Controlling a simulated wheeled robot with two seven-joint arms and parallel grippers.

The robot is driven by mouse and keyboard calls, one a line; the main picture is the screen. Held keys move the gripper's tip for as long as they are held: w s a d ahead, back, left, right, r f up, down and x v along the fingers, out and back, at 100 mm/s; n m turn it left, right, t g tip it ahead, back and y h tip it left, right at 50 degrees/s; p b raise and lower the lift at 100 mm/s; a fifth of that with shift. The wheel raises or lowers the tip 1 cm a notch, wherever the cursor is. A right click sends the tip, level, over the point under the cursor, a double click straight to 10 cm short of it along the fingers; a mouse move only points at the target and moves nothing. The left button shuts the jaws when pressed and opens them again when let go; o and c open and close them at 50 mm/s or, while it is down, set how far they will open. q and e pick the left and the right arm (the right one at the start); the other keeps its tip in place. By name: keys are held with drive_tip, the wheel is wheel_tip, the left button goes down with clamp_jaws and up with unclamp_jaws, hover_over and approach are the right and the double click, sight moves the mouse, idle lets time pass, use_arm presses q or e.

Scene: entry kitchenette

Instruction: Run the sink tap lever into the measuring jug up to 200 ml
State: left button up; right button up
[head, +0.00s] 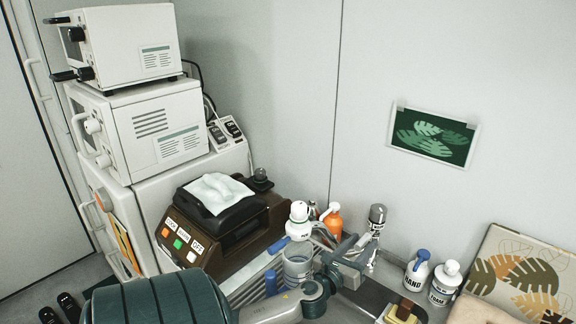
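My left arm comes in from the bottom left. My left gripper (352,256) is at the counter's back, in front of a grey metal cylinder with a dark cap (377,218). I cannot tell whether its fingers hold anything. A clear, ribbed, jug-like vessel (298,264) stands just left of the gripper, partly hidden by my arm; I cannot read any marks or water level on it. The tap lever cannot be told apart for sure among the fittings around the gripper. A dark, sink-like recess (372,296) shows below the gripper. My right gripper is out of view.
A brown machine with labelled buttons (188,238) and a white cloth (218,190) on top stands left. White appliances (150,128) are stacked behind it. An orange bottle (332,218) is behind the gripper.

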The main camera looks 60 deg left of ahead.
use_arm(q)
drive_tip(key=shift+p+v, duration=0.4)
drive_tip(key=shift+v, duration=2.5)
drive_tip(key=shift+d, duration=0.1)
drive_tip(key=b+v, duration=0.5)
drive_tip(key=v, duration=1.2)
drive_tip(key=shift+s+b, duration=0.2)
drive_tip(key=shift+b, duration=0.2)
drive_tip(key=shift+r, duration=0.25)
